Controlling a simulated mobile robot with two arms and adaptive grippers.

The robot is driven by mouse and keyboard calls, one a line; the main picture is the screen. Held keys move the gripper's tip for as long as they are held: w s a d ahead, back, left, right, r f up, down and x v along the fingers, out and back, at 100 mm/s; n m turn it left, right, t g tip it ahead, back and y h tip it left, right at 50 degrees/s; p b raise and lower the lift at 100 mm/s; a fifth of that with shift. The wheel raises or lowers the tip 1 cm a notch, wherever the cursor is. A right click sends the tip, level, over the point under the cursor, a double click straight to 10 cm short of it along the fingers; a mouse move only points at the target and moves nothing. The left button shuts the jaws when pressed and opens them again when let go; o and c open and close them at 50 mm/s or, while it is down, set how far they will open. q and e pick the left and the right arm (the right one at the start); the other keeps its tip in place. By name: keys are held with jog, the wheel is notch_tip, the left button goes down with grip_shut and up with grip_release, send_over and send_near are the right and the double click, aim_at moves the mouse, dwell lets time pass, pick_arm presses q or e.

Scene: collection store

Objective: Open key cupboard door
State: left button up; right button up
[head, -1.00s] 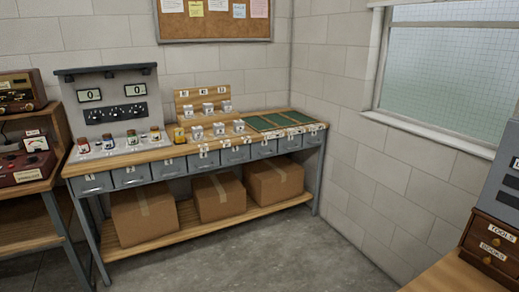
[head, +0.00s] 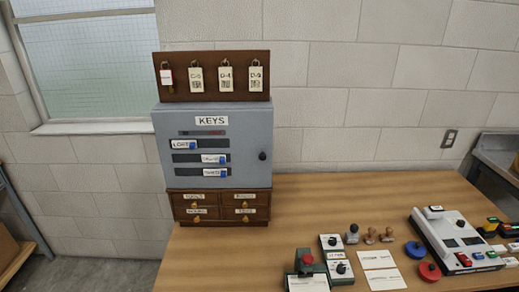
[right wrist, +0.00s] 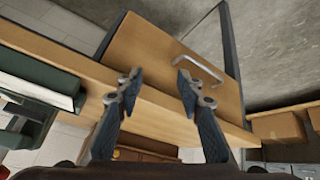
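The key cupboard (head: 213,145) is a grey metal box labelled KEYS. It stands on a small brown drawer unit on the wooden table, left of centre in the head view. Its door is shut, with a dark round knob (head: 263,155) at the right edge. Slots with white labels and blue tabs run across its front. My right gripper (right wrist: 160,85) shows in the right wrist view with its fingers apart and nothing between them. A wooden panel with a metal handle lies beyond it. My left gripper is not in view.
The drawer unit (head: 220,207) has small labelled drawers. A board with hanging key tags (head: 212,77) stands on top of the cupboard. Stamps, switch boxes and a grey console (head: 455,240) occupy the table's right side. The table (head: 225,262) is bare in front of the drawers.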

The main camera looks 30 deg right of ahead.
jog(key=w+d+r+m+t+h+p, duration=0.1)
jog(key=w+d+r, duration=0.2)
jog(key=r, duration=0.7)
jog(key=m+t+h+p, duration=0.2)
jog(key=m+t+h, duration=0.3)
jog(key=t+h, duration=0.25)
send_near(263, 157)
jog(key=x, duration=0.3)
jog(key=shift+y, duration=0.45)
jog(key=p+x, duration=0.1)
jog(key=x, duration=0.5)
jog(key=shift+d+r+p, duration=0.1)
jog(key=shift+d+p, duration=0.05)
jog(key=shift+p, duration=0.25)
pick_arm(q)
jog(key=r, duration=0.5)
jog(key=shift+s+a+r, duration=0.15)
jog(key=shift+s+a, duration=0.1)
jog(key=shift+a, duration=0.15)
pick_arm(e)
grip_shut()
